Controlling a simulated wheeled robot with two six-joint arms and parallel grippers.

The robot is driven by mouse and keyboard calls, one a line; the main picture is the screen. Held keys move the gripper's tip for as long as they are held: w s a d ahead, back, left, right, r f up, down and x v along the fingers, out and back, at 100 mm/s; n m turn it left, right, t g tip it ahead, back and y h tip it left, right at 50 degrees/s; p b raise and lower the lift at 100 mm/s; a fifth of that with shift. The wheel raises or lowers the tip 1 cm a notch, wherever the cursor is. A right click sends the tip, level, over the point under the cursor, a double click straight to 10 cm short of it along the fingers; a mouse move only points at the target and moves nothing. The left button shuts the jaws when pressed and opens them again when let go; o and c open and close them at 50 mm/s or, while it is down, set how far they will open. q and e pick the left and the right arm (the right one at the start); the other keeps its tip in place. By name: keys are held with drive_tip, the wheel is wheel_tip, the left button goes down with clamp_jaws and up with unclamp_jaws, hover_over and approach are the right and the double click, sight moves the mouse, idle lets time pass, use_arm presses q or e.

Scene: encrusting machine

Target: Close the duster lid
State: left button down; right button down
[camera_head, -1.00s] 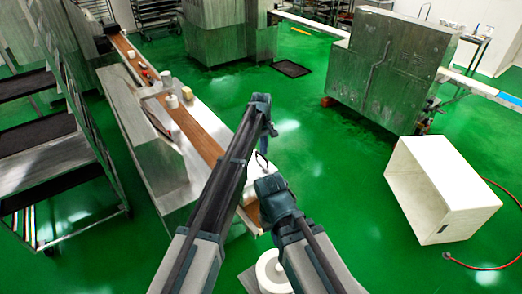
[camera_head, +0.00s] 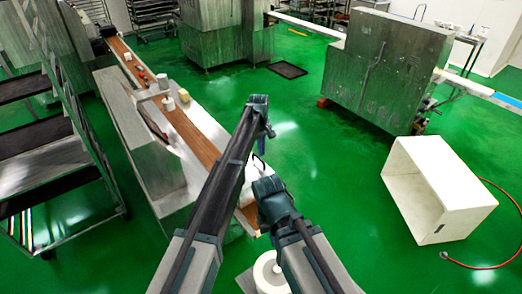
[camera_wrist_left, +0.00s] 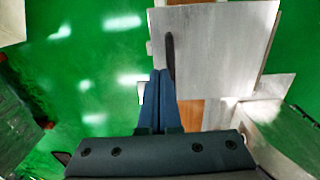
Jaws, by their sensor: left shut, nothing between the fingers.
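A pale grey metal panel, which looks like the duster lid (camera_wrist_left: 225,40), fills the upper right of the left wrist view. A dark elongated handle (camera_wrist_left: 170,58) is near its left edge. My left gripper (camera_wrist_left: 160,73) is shut and empty, with its blue fingertips close beside the handle; I cannot tell whether they touch. In the head view my left gripper (camera_head: 262,146) hangs at the end of the left arm, above the right side of the conveyor's near end. The duster there is mostly hidden by my arms. My right gripper is not visible; only its arm shows.
A brown conveyor belt (camera_head: 197,138) runs beside a metal machine housing (camera_head: 150,165). A rack with trays (camera_head: 50,160) stands at left. A white open box (camera_head: 440,190) and a red hose (camera_head: 505,195) lie on the green floor at right. Open floor lies between.

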use_arm(q)
wheel_tip(320, 180, up, 13)
drive_tip(key=w+d+p, duration=0.1)
drive_tip(key=p, duration=1.1)
drive_tip(key=shift+w+d, duration=0.2)
drive_tip(key=shift+d, duration=0.2)
drive_tip(key=s+a+m, duration=0.2)
drive_tip(key=s+a, duration=0.5)
drive_tip(key=s, duration=0.5)
drive_tip(key=s+a+m, duration=0.3)
drive_tip(key=s+a, duration=0.4)
drive_tip(key=s, duration=0.5)
drive_tip(key=s+a+m, duration=0.2)
drive_tip(key=s+a, duration=0.6)
drive_tip(key=s, duration=0.5)
drive_tip(key=s+d+f+m+y+b, duration=0.1)
drive_tip(key=s+d+f+b, duration=0.1)
drive_tip(key=d+f+b, duration=0.3)
drive_tip(key=s+d+f+m+b, duration=0.2)
drive_tip(key=d+f+b, duration=0.4)
drive_tip(key=f+b, duration=0.6)
drive_tip(key=shift+s+d+f+m+y+b, duration=0.25)
drive_tip(key=shift+d+f+m+y+b, duration=0.05)
drive_tip(key=shift+f+y+b, duration=0.15)
